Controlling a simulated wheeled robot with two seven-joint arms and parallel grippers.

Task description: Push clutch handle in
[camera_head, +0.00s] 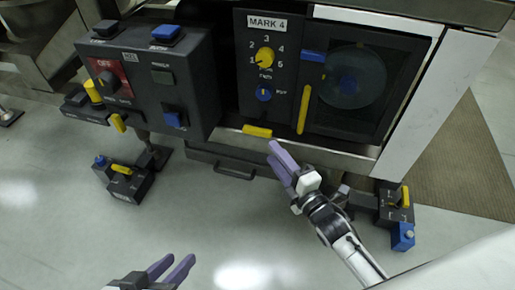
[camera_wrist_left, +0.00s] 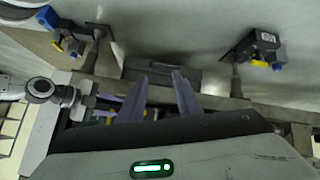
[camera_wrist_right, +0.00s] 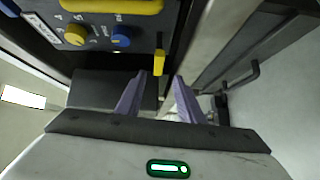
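No readable label shows which part is the clutch handle. A short yellow handle (camera_head: 257,131) sticks out at the lower edge of the MARK 4 panel. A yellow handle, likely the same one, shows in the right wrist view (camera_wrist_right: 158,62) ahead of and between the fingers. My right gripper (camera_head: 276,152) is open and empty, just below and right of it, apparently apart from it. Its purple fingers also show in the right wrist view (camera_wrist_right: 155,90). My left gripper (camera_head: 178,263) is open and empty, low over the floor, far from the panel; it shows in the left wrist view (camera_wrist_left: 160,82).
A yellow upright handle (camera_head: 304,109) sits on the dark door. A yellow dial (camera_head: 264,57) and blue knob (camera_head: 263,93) are on the panel. A control box (camera_head: 185,90) juts out at left. Pedal units stand at left (camera_head: 125,183) and right (camera_head: 396,209). The middle floor is clear.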

